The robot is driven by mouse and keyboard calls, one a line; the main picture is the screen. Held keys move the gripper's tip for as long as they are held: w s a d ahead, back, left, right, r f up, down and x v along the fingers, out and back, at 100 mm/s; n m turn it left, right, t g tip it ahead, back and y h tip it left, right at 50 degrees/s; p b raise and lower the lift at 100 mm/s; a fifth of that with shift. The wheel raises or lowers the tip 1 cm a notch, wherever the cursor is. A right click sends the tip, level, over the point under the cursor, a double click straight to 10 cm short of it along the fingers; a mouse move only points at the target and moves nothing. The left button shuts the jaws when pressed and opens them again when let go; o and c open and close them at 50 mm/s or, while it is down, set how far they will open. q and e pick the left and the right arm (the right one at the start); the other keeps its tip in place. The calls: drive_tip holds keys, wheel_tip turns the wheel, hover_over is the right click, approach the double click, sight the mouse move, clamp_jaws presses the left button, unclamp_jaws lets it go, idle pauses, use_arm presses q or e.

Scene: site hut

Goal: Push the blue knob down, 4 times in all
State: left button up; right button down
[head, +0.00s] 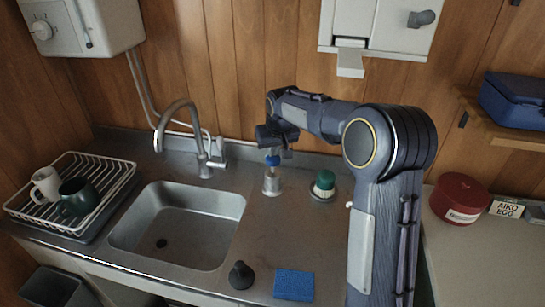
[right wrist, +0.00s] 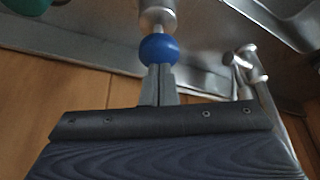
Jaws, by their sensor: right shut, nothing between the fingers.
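My right gripper (head: 273,150) is above the knob, pointing down. In the right wrist view its shut fingertips (right wrist: 158,68) are at the knob's top, touching it or very close. Nothing is between the fingers. My left gripper is in neither view.
A green-topped knob (head: 324,182) stands right of the post. The tap (head: 205,160) and sink (head: 175,222) are to the left. A black plunger-like object (head: 241,275) and blue sponge (head: 294,285) lie in front. A dish rack (head: 105,200) is far left, a white dispenser (head: 380,25) above.

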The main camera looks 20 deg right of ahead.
drive_tip(key=shift+f+b, duration=0.85)
drive_tip(key=shift+f, duration=0.6)
drive_tip(key=shift+r+p, duration=2.15)
drive_tip(key=shift+r, duration=0.5)
drive_tip(key=shift+f, duration=0.1)
drive_tip(key=shift+f+b, duration=1.95)
drive_tip(key=shift+f, duration=0.6)
drive_tip(key=shift+r+p, duration=0.7)
drive_tip(key=shift+r, duration=0.05)
drive_tip(key=shift+r+p, duration=1.35)
drive_tip(key=shift+r, duration=0.6)
